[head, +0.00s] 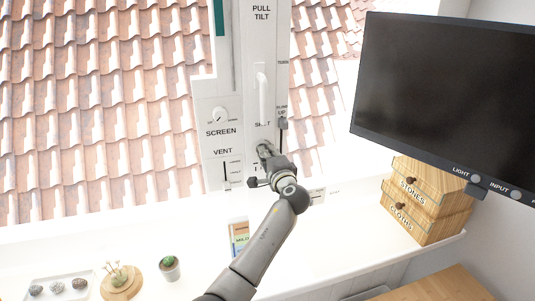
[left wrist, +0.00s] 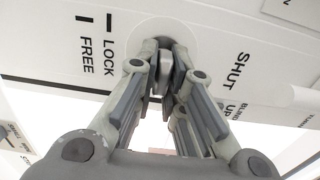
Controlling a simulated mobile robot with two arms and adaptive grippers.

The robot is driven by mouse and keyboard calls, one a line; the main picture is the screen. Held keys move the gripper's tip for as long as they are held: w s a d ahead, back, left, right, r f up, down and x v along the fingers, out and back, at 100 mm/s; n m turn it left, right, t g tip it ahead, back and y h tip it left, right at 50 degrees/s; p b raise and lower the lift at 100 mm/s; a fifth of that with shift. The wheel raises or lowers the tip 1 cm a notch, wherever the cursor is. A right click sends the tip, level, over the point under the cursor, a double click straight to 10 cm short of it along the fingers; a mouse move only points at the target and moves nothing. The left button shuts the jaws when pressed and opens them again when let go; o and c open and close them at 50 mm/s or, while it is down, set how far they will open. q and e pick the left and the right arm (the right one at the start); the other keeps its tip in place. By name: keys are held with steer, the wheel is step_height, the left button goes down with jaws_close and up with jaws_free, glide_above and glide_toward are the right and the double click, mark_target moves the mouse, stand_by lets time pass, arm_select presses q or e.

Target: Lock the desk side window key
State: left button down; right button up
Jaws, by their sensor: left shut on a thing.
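My left gripper (head: 264,150) reaches up to the lower part of the white window frame panel, just below the window handle (head: 263,98) and its SHUT label. In the left wrist view the gripper (left wrist: 167,84) is shut on the window key (left wrist: 166,64), a small pale grey piece in front of a round plate on the panel. The words LOCK and FREE, each with a black mark, are printed beside the plate. The fingers hide much of the key, and I cannot tell which mark it points to. My right gripper is not in view.
A SCREEN knob (head: 219,116) and a VENT slider (head: 225,172) are left of the gripper; a blind slider (head: 283,124) is to its right. A dark monitor (head: 445,85) and wooden drawers (head: 428,200) stand at right. A potted cactus (head: 169,268) is on the white ledge at lower left.

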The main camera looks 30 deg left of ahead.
arm_select(q)
steer(key=shift+f, duration=0.1)
steer(key=c, duration=1.5)
jaws_free()
steer(key=shift+c, duration=0.2)
steer(key=shift+d, duration=0.15)
steer(key=v, duration=1.2)
